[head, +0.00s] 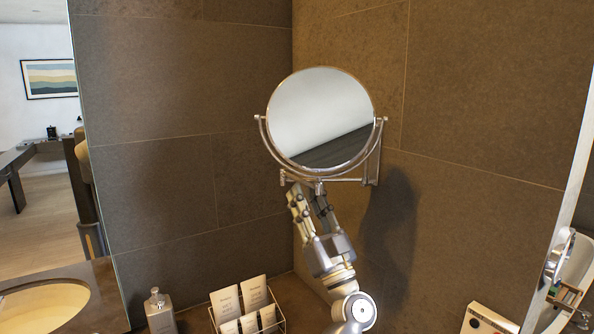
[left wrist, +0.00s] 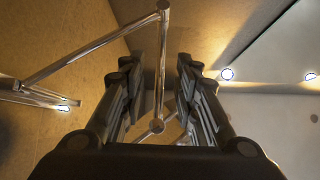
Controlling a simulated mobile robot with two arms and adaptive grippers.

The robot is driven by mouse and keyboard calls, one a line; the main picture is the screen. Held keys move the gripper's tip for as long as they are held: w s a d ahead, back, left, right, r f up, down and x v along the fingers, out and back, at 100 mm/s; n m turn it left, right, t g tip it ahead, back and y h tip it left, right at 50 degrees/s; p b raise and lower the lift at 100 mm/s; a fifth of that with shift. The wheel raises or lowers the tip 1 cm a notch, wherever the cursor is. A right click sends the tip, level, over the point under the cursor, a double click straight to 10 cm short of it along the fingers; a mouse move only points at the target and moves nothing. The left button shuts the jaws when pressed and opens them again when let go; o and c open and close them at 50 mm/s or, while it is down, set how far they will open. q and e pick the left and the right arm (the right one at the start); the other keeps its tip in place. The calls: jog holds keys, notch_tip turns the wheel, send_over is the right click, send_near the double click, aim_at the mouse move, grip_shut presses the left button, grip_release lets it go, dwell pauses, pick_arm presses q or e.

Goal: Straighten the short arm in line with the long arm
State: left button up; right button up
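The round chrome-framed mirror (head: 320,118) hangs in a U-shaped yoke on a folding arm at the tiled wall. In the left wrist view the long arm (left wrist: 92,48) runs from the wall mount at left to an elbow joint (left wrist: 163,6) at the top. The short arm (left wrist: 160,75) folds back from that joint at a sharp angle. My left gripper (head: 308,193) is below the mirror, and it also shows in the left wrist view (left wrist: 156,72). Its fingers are open on either side of the short arm, with gaps visible. My right gripper is not in view.
Below are a wire rack of white packets (head: 247,315), a grey bottle (head: 159,311) and a basin (head: 45,305). A white box (head: 488,320) is at lower right. The tiled wall (head: 480,110) is close behind the mirror.

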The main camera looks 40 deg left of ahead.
aim_at(296, 179)
pick_arm(q)
jog(key=p+x, duration=0.1)
jog(key=x, duration=0.2)
jog(key=shift+w+a+r, duration=0.1)
jog(key=shift+a, duration=0.3)
jog(key=shift+w+a+r, duration=0.25)
jog(key=shift+a+r, duration=0.15)
jog(key=shift+a, duration=0.1)
jog(key=shift+r, duration=0.1)
grip_shut()
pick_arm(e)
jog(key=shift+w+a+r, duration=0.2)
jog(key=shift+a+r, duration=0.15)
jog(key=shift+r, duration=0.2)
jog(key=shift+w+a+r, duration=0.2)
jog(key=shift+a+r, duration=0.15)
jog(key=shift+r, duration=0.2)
